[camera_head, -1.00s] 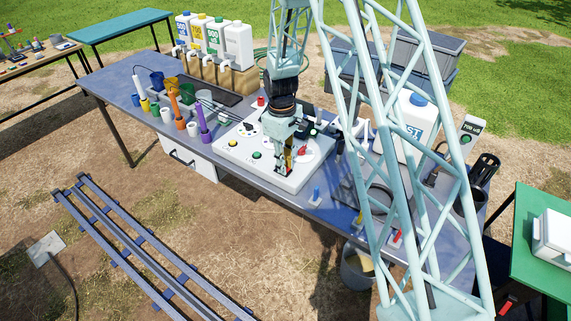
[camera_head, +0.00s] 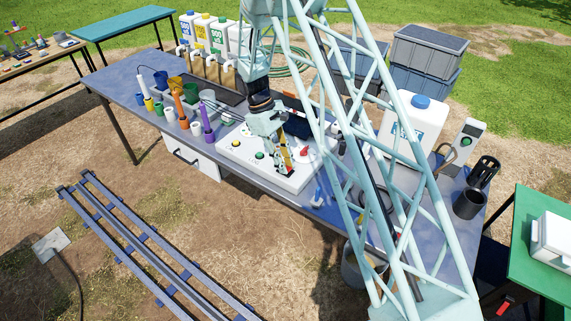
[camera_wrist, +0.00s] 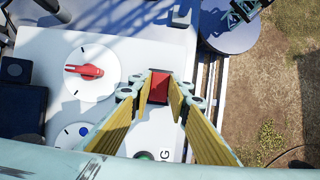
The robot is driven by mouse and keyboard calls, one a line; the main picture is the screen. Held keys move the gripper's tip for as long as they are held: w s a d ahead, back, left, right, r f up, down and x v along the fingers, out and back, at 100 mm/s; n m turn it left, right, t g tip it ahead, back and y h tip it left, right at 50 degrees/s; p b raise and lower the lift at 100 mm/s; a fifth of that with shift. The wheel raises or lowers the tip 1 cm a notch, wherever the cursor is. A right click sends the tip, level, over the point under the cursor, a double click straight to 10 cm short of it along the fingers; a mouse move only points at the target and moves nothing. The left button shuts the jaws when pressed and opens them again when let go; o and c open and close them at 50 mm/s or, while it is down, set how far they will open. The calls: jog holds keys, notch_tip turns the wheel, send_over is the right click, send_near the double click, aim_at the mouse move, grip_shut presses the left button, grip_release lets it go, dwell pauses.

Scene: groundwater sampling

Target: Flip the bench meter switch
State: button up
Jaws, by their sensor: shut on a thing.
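A white meter panel (camera_head: 240,158) lies on the blue-grey bench, and it also fills much of the wrist view (camera_wrist: 135,50). My gripper (camera_head: 287,173) points down at the panel's front right part. In the wrist view its two yellow-padded fingers (camera_wrist: 160,100) converge on a small red switch (camera_wrist: 160,86) in a dark surround near the panel's edge. The fingertips are closed on the switch's sides. Which way the switch is tipped is hard to tell. The switch is too small to make out clearly in the head view.
A red dial knob (camera_wrist: 84,71) sits left of the fingers, with a blue button (camera_wrist: 83,131) below it. A green button (camera_head: 259,155) is on the panel. Orange and purple tools (camera_head: 207,122) and cups stand to the left. A white jug (camera_head: 412,125) stands at right.

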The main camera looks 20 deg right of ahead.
dwell(0.3)
jog(key=o, duration=0.9)
jog(key=shift+r, duration=0.1)
jog(key=shift+v, duration=5.95)
